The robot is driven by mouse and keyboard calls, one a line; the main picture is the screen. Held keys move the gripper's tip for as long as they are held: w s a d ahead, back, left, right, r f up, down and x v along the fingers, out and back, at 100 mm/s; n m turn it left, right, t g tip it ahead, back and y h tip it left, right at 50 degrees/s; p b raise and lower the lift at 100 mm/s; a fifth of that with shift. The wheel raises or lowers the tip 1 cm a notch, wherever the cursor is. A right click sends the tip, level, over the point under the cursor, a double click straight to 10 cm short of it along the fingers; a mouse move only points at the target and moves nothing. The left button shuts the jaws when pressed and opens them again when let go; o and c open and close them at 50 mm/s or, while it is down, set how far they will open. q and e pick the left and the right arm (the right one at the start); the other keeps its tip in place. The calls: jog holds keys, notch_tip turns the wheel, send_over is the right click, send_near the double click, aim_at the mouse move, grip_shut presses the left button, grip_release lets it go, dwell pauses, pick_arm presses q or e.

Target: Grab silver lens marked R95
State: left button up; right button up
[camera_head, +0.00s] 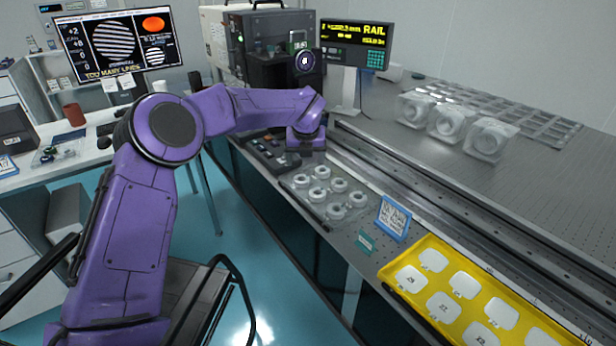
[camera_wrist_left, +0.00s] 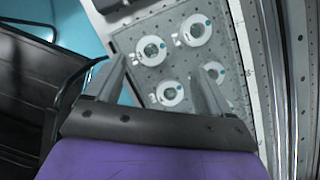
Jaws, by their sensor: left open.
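Several silver ring-shaped lenses (camera_head: 337,185) sit in rows on a grey perforated plate on the rail table. Their markings are too small to read, so I cannot tell which one is R95. My left gripper (camera_head: 305,150) is above the table, just behind the lens group. In the left wrist view, its open fingers (camera_wrist_left: 160,82) point towards the lenses, with nothing held between them. One lens (camera_wrist_left: 151,50) shows between the fingers and another (camera_wrist_left: 170,93) lies nearer; a finger partly covers a lens on the right (camera_wrist_left: 214,72). My right gripper is not in view.
A yellow tray (camera_head: 392,272) with white labelled pads lies at the front right. A blue-framed sign (camera_head: 393,218) stands between it and the lenses. Long rails (camera_head: 450,225) run alongside. Clear boxed optics (camera_head: 452,122) stand farther back. A dark instrument box (camera_head: 262,50) is behind.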

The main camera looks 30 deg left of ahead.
aim_at(301, 179)
pick_arm(q)
jog(key=x, duration=0.2)
jog(key=s+p+x, duration=0.1)
jog(key=x, duration=0.5)
jog(key=shift+s+a+f+p, duration=0.15)
jog(key=shift+a+f+p, duration=0.15)
jog(key=shift+a+f, duration=0.05)
jog(key=shift+s, duration=0.1)
jog(key=c, duration=1.1)
